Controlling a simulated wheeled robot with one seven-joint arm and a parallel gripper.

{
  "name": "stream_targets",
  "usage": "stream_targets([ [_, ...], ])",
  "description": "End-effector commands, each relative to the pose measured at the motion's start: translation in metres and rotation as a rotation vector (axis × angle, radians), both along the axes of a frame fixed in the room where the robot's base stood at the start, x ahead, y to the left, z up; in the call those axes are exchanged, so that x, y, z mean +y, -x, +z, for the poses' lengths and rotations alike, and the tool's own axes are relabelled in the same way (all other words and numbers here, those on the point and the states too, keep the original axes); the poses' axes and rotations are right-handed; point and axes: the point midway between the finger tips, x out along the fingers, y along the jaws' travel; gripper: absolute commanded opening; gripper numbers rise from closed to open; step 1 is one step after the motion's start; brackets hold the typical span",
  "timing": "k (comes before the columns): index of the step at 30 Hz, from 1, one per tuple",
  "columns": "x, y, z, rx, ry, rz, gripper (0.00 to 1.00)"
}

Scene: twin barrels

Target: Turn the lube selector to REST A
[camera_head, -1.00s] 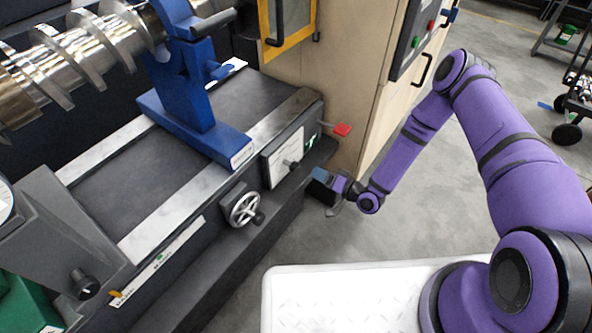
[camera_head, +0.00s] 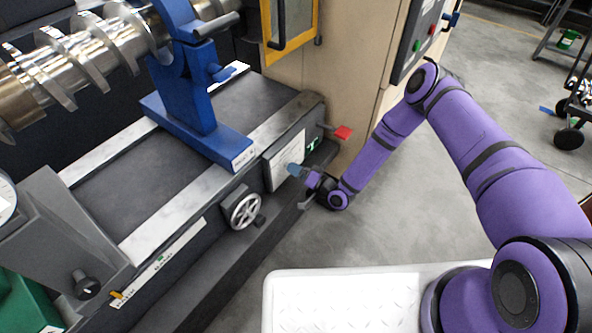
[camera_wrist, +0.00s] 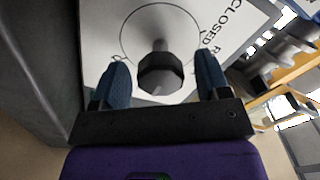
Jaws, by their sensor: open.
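The selector is a dark knob (camera_wrist: 160,74) with a faceted end and a light pointer mark, on a white plate (camera_wrist: 98,40) with a printed circle. The word CLOSED and part of another label show on the plate, tilted and partly cut off. In the head view the plate (camera_head: 285,152) is on the side of the dark machine bed, and my gripper hides the knob. My gripper (camera_head: 294,170) is at the plate's lower right. In the wrist view my gripper (camera_wrist: 162,63) is open, its blue fingers on either side of the knob with gaps showing.
A red-tipped lever (camera_head: 342,132) sticks out just right of the plate. A handwheel (camera_head: 243,209) is to its lower left. A wooden cabinet (camera_head: 345,70) stands behind. The blue support (camera_head: 200,110) is on the bed.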

Motion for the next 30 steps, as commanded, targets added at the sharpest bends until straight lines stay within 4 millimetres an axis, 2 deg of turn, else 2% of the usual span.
stream_targets([
  [11, 0.0047, -0.0034, 0.0000, 0.002, 0.000, 0.000, 0.69],
  [18, 0.0046, -0.0033, 0.0000, 0.001, -0.001, 0.000, 0.20],
  [30, 0.0045, -0.0031, -0.0001, -0.052, 0.042, 0.001, 0.20],
])
